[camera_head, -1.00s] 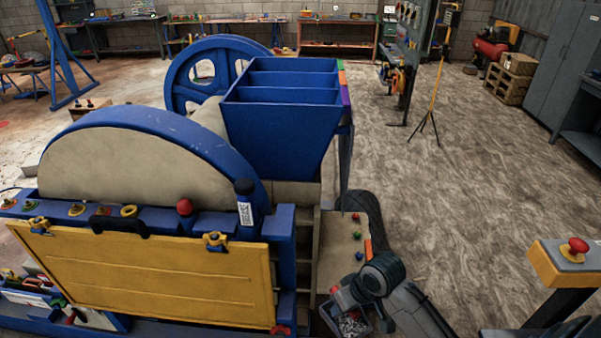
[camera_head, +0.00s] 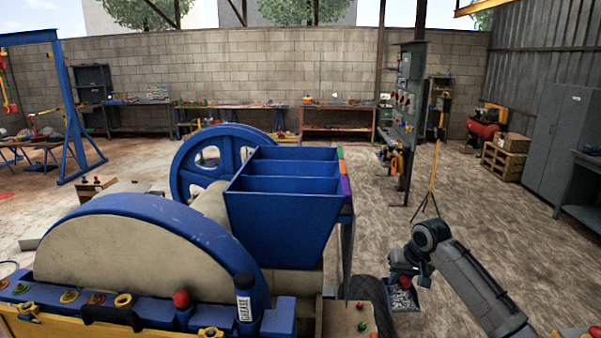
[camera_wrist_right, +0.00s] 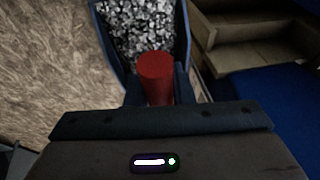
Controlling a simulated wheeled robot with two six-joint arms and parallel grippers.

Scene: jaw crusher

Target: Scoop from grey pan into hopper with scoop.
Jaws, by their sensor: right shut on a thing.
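The scoop (camera_head: 403,298) is filled with grey-white gravel and hangs in the air to the right of the crusher. My right gripper (camera_head: 402,271) is shut on its red handle; the handle (camera_wrist_right: 155,75) and the loaded scoop (camera_wrist_right: 184,40) show in the right wrist view. The blue hopper (camera_head: 285,215) with several open compartments stands to the left of the scoop and higher, with a clear gap between them. Orange, green and purple marks line its right rim. The grey pan cannot be made out. My left gripper is not in view.
The crusher's large blue-rimmed wheel cover (camera_head: 120,240) is left of the hopper, with a grease tube (camera_head: 244,297) at its edge. A dark tyre-like wheel (camera_head: 371,300) lies below and left of the scoop. Open floor (camera_head: 480,230) extends to the right.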

